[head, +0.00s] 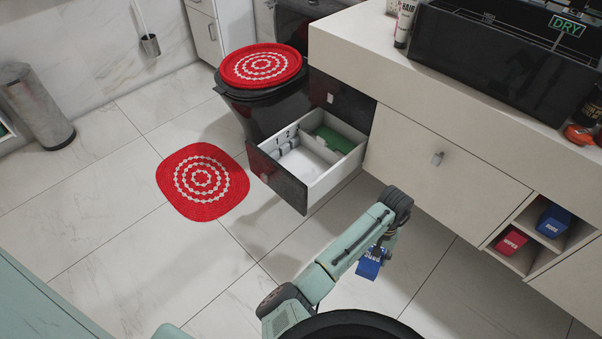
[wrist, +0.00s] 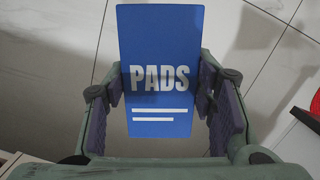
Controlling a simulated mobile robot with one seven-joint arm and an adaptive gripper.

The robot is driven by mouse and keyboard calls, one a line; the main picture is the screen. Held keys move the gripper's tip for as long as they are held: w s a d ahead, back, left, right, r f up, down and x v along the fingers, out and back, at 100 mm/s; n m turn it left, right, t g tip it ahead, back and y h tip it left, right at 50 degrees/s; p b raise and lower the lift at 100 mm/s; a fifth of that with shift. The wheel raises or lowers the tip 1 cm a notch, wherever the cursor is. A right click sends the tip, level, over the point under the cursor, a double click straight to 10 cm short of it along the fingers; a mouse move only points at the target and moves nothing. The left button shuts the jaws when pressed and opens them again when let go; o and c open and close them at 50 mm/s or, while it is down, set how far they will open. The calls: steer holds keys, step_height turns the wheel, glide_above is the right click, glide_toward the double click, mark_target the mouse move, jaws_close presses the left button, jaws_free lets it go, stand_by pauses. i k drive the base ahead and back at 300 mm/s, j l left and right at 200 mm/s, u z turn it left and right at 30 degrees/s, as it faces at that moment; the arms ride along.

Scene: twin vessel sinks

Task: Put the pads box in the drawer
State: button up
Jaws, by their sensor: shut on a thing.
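The pads box is blue with white "PADS" lettering. It shows in the wrist view (wrist: 160,55) between the two fingers of my gripper (wrist: 160,95), which is shut on it. In the head view the box (head: 369,264) hangs below the end of my arm, above the floor, to the right of and in front of the drawer. The drawer (head: 290,187) is pulled out from the counter, with a dark front and pale inside walls. A green item and small pale items lie in its compartments. My gripper in the head view (head: 383,246) is partly hidden by my wrist.
A red round mat (head: 203,181) lies on the floor. An open shelf at right holds a red box (head: 510,241) and a blue box (head: 553,221).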

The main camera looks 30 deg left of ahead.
mark_target(300, 172)
steer(key=k+u, duration=0.2)
steer(key=u, duration=0.8)
steer(key=l+u, duration=0.15)
steer(key=u, duration=1.1)
steer(key=k+l, duration=0.1)
steer(key=l, duration=1.3)
steer(key=k+l, duration=0.15)
steer(key=l, duration=0.55)
